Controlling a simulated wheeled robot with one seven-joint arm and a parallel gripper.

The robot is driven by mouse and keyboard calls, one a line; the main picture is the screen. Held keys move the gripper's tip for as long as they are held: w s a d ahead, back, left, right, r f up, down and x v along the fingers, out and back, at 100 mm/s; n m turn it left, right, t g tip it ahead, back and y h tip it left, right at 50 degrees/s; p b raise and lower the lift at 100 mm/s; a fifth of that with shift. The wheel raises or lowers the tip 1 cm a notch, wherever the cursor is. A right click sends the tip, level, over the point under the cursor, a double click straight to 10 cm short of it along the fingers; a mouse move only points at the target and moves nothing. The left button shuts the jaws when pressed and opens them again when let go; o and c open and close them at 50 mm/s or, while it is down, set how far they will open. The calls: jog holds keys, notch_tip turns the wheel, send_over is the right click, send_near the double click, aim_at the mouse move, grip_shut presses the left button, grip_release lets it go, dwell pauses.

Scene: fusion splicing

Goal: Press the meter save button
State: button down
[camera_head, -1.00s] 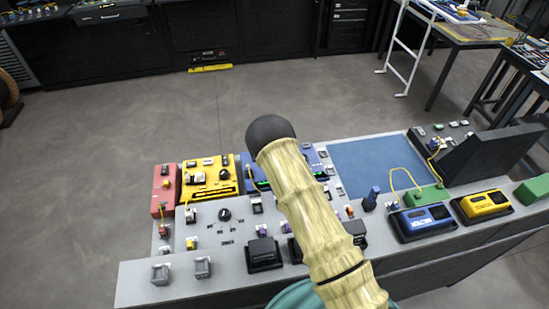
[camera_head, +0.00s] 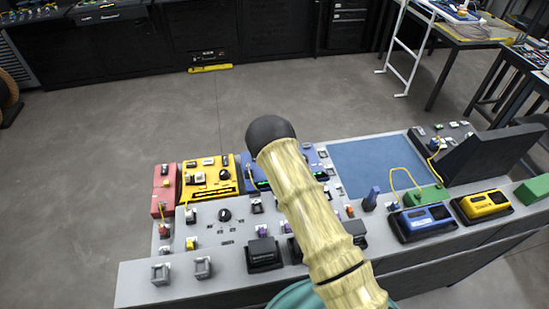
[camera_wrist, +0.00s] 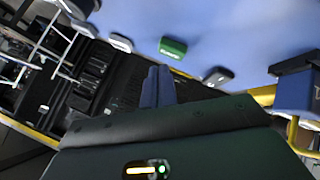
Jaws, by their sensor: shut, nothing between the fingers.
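In the wrist view, a blue panel (camera_wrist: 240,30) fills the upper right. I cannot tell which one is the save button. My gripper (camera_wrist: 157,70) is shut and empty, its bluish fingertips just below the green button in the picture. Whether they touch the panel is unclear. In the head view, a blue device (camera_head: 249,160) is partly covered by my arm, and my gripper is hidden there.
A yellow device (camera_head: 210,188) and a red box (camera_head: 160,188) stand left of the blue device. A blue mat (camera_head: 375,165) lies to the right. A blue handheld unit (camera_head: 423,222) and a yellow one (camera_head: 484,206) sit at the bench's right side. Open floor lies behind the bench.

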dwell(0.3)
jog(key=shift+f+b, duration=0.4)
jog(key=shift+b, duration=0.1)
jog(key=shift+f+b, duration=0.45)
jog(key=shift+f, duration=0.05)
dwell(0.6)
jog(key=shift+r, duration=0.1)
jog(key=shift+r+p, duration=0.45)
jog(key=shift+r, duration=0.35)
jog(key=shift+r+p, duration=1.35)
jog(key=shift+r, duration=1.2)
